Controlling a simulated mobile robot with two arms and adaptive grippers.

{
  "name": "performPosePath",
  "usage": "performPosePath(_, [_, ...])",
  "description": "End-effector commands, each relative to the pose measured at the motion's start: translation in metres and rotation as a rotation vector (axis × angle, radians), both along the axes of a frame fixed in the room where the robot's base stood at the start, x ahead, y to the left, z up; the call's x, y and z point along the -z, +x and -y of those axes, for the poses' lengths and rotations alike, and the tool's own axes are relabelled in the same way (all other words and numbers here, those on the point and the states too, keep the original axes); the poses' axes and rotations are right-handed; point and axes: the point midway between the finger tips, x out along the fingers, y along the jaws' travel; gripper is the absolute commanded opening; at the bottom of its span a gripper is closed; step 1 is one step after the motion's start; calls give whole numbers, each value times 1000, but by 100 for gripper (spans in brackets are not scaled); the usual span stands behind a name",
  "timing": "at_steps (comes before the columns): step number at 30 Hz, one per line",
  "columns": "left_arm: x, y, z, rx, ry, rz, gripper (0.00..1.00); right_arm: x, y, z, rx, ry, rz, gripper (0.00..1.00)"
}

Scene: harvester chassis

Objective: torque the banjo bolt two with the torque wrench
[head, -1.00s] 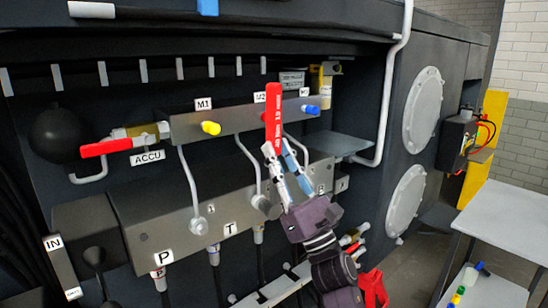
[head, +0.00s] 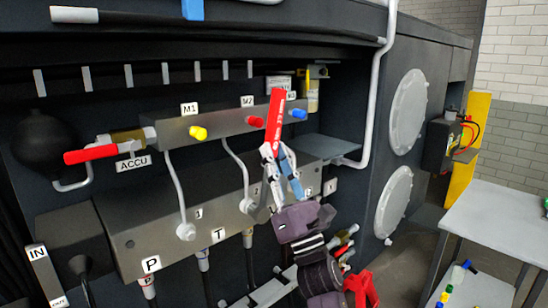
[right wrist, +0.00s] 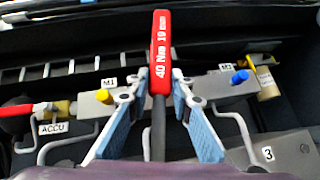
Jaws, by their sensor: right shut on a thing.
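My right gripper (head: 273,148) is shut on the torque wrench, around the lower part of its red handle (head: 277,115). In the right wrist view, the red handle (right wrist: 161,55) reads "40 Nm 19 mm" and stands between the two blue-padded fingers (right wrist: 160,88). The grey shaft runs down between the fingers. The wrench head is largely hidden by the gripper, close to the fitting (head: 248,205) under the middle pipe; contact cannot be told. Another pipe fitting (head: 186,231) is further left. My left gripper is out of view.
The manifold bar (head: 218,125) carries yellow (head: 198,133), red (head: 256,122) and blue (head: 299,115) caps. A red-handled valve (head: 92,153) is left. A grey pipe (head: 374,90) drops at the right. A table (head: 500,222) stands further right.

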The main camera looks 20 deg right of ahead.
Motion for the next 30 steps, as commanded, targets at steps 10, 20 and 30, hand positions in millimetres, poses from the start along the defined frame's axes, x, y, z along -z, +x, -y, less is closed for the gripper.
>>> performPosePath(10, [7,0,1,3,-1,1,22,-1,-2,-3,-1,-24,14,0])
performPosePath(20, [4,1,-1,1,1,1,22,-2,-10,0,2,-30,13,0])
performPosePath(30, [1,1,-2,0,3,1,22,-3,-26,5,0,-31,15,0])
